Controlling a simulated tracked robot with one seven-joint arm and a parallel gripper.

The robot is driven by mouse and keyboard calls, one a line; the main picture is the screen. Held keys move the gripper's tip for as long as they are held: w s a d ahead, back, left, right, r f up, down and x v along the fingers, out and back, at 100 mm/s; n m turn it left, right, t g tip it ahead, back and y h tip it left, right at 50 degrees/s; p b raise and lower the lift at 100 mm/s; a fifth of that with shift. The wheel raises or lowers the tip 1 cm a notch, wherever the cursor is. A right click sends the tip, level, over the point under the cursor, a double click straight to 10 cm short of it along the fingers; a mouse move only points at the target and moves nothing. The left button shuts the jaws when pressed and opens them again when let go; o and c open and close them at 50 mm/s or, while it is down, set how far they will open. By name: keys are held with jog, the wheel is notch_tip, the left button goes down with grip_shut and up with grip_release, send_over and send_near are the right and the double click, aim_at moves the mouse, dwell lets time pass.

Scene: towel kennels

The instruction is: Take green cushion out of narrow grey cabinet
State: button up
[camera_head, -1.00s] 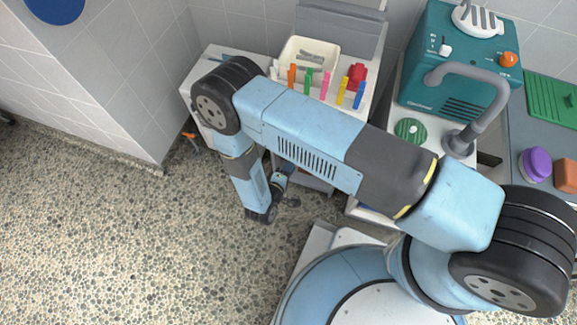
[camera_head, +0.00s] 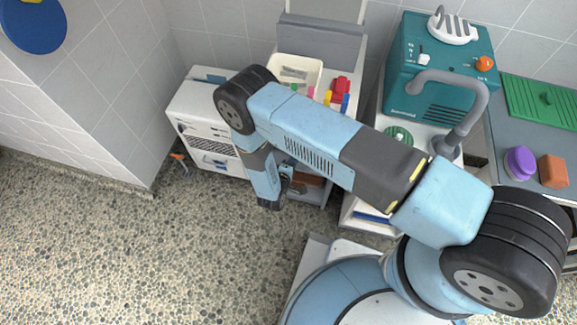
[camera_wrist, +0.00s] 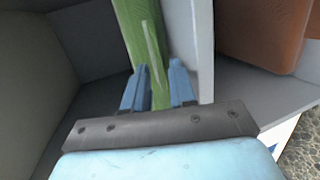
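The green cushion (camera_wrist: 139,32) shows in the wrist view as a long, thin upright edge inside the cabinet. The narrow grey cabinet (camera_head: 322,193) stands at centre in the head view, partly behind my arm. Its grey inner walls (camera_wrist: 98,35) show in the wrist view. My gripper (camera_wrist: 157,72) has its two blue fingers a little apart, with the near edge of the cushion between them. Whether both fingers press on it is unclear. In the head view, my gripper is at the cabinet's front and the cushion is hidden.
A brown item (camera_wrist: 265,30) sits right of a pale divider (camera_wrist: 190,45) beside my right finger. A white cabinet (camera_head: 195,112) stands at left. A cream tray (camera_head: 297,72) and coloured pegs lie on top.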

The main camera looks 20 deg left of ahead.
jog(key=shift+w+f, duration=0.1)
jog(key=shift+w, duration=0.3)
grip_shut()
